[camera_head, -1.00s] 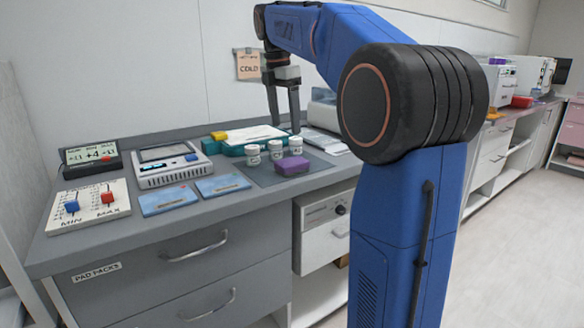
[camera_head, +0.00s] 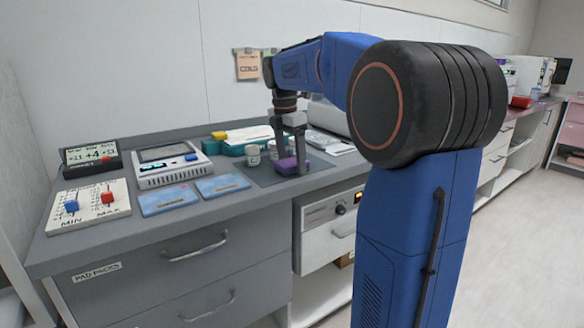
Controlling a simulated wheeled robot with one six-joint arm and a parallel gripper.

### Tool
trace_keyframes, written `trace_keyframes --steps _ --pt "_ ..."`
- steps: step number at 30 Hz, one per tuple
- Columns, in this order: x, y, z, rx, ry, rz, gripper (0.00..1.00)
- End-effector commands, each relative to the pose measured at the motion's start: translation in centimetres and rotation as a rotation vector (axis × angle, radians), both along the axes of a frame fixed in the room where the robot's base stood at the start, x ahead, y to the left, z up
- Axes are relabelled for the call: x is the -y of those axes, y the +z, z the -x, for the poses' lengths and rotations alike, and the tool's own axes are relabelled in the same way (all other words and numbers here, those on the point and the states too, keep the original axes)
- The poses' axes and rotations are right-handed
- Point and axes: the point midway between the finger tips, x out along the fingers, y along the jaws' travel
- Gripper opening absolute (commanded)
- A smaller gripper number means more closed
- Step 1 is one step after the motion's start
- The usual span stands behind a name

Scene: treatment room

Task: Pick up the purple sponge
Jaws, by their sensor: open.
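The purple sponge (camera_head: 286,167) lies on a dark grey mat (camera_head: 256,172) on the counter. My gripper (camera_head: 290,169) is open and pointed down at the sponge. One finger stands in front of the sponge's right part and hides some of it. The other finger is on the far left side, partly hidden. I cannot tell whether the fingers touch the sponge.
White jars (camera_head: 253,155) stand just left and behind the sponge, close to my gripper. A teal tray (camera_head: 240,140) with a yellow item lies behind them. Blue packs (camera_head: 222,186), a keypad device (camera_head: 167,165) and a slider panel (camera_head: 88,206) are to the left.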

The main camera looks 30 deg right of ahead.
Motion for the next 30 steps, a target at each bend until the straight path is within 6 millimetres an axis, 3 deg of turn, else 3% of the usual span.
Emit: trace_keyframes --steps 9,15,26,30 --pt "0.1 -0.6 0.0 0.001 -0.001 0.000 0.73" --pt "0.1 -0.6 0.0 0.001 -0.001 0.000 0.29" --pt "0.1 -0.4 0.0 0.001 -0.001 0.000 0.26" --pt "0.1 0.7 -0.1 0.003 -0.001 0.001 0.26"
